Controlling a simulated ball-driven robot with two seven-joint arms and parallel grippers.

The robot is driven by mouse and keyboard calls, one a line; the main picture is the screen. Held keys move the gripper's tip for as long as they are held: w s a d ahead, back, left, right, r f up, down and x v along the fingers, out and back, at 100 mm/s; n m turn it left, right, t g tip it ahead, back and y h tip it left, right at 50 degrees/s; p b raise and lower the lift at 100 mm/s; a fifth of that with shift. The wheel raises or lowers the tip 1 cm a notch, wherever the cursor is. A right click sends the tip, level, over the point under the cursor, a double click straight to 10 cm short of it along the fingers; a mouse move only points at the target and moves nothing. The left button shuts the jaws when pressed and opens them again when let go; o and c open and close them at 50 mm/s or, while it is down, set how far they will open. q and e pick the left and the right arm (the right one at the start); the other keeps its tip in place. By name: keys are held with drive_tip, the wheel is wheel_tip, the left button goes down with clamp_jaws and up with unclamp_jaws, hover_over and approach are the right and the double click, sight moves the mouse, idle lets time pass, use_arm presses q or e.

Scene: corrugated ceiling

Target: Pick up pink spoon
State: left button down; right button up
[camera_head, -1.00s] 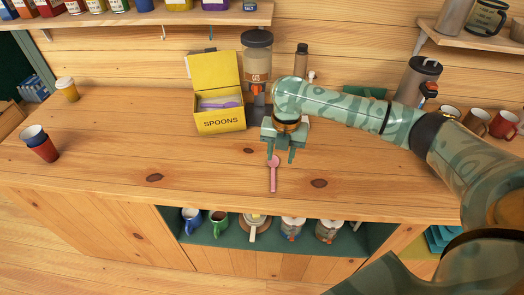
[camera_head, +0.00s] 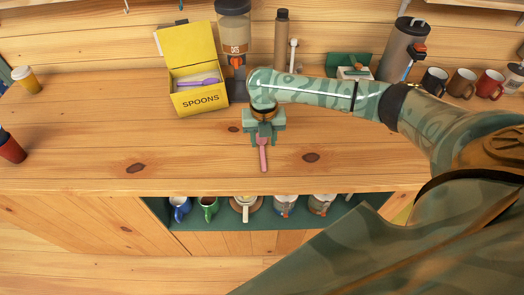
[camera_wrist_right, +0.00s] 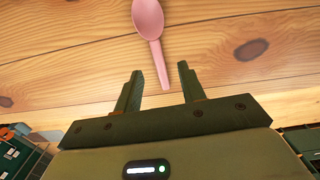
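The pink spoon (camera_head: 263,158) lies flat on the wooden counter, its handle toward the front edge and its upper end partly hidden by my right gripper. My right gripper (camera_head: 263,141) is open over the spoon's upper part in the head view. In the right wrist view, the spoon (camera_wrist_right: 149,22) has its bowl at the top, and its handle end reaches between the two parted fingers of my right gripper (camera_wrist_right: 159,76). Nothing is held, and I cannot tell the exact height above the counter. My left gripper is out of view.
A yellow box labelled SPOONS (camera_head: 201,100) stands open behind, with a purple spoon (camera_head: 198,82) inside. A dispenser (camera_head: 234,45), a brown bottle (camera_head: 282,40) and several mugs line the back. The counter (camera_head: 90,130) is clear left of the spoon.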

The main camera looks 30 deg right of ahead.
sight(263, 152)
drive_tip(key=f, duration=0.2)
drive_tip(key=f+b, duration=0.1)
drive_tip(key=f, duration=0.1)
drive_tip(key=shift+w+f, duration=0.2)
drive_tip(key=shift+f, duration=0.15)
drive_tip(key=shift+r, duration=0.1)
drive_tip(key=shift+c, duration=0.7)
clamp_jaws()
drive_tip(key=shift+r, duration=0.15)
